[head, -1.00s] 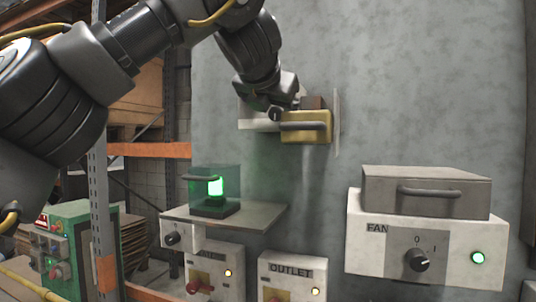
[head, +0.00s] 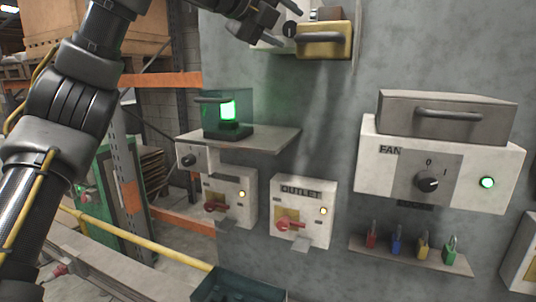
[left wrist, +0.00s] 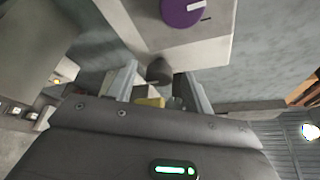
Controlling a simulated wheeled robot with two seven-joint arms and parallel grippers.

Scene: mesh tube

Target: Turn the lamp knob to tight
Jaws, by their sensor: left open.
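No lamp label is readable. In the head view, a dark knob (head: 290,29) sits on a white box at the top, left of a gold cover. My left gripper (head: 274,24) is just left of this knob. In the left wrist view, the open fingers of this gripper (left wrist: 160,90) lie on either side of a dark round knob (left wrist: 159,70) under a white box with a purple disc (left wrist: 183,11). I cannot tell whether they touch it. A glowing green lamp (head: 227,111) stands on a shelf, with another dark knob (head: 188,160) on a small box below. My right gripper is out of view.
A gold cover with a handle (head: 325,40) is right of the gripper. The FAN box (head: 385,170), the OUTLET box (head: 320,222) and the shelf (head: 262,140) stick out from the wall. The wall between the boxes is clear.

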